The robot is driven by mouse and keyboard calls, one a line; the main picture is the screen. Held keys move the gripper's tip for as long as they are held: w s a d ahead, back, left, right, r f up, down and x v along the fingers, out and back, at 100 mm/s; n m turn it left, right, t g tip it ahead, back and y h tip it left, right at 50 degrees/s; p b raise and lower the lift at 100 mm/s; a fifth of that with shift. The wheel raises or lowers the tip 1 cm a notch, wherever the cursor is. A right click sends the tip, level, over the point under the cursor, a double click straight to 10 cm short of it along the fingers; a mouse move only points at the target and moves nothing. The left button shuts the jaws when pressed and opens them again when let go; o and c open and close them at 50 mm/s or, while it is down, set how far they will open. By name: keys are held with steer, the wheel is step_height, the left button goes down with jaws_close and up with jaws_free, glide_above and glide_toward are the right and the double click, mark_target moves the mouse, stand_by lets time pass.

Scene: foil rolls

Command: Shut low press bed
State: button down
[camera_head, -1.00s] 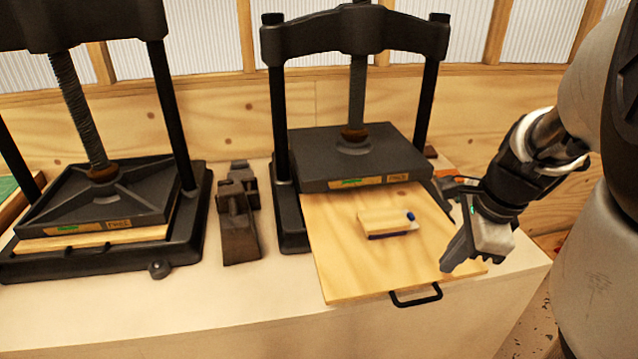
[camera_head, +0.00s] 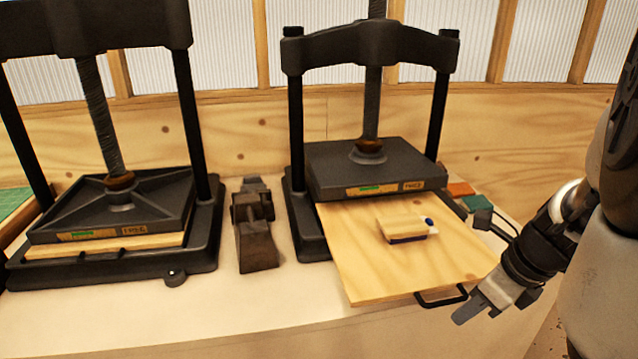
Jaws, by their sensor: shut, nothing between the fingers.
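The low press bed (camera_head: 375,275) is a flat wooden board pulled out toward me from under the dark platen (camera_head: 365,176) of the right-hand press. A black handle (camera_head: 432,302) is on its front edge. My gripper (camera_head: 466,318) is shut and empty. In the picture it sits just right of and below the handle, its fingers pointing down and left. I cannot tell whether it touches the handle.
A second press (camera_head: 115,208) stands at the left with its board in under the platen. A dark metal clamp-like tool (camera_head: 254,230) lies between the presses. Small orange (camera_head: 460,189) and green (camera_head: 477,203) pieces lie right of the right press. The table front is clear.

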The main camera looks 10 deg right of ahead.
steer(key=shift+w+a+f, duration=0.25)
steer(key=shift+w+a, duration=0.1)
steer(key=shift+w, duration=0.3)
steer(key=shift+w+a+f, duration=0.2)
steer(key=shift+w+a, duration=0.2)
steer(key=shift+w, duration=0.25)
steer(key=shift+w+a+f, duration=0.25)
steer(key=shift+w+a, duration=0.1)
steer(key=shift+w, duration=0.3)
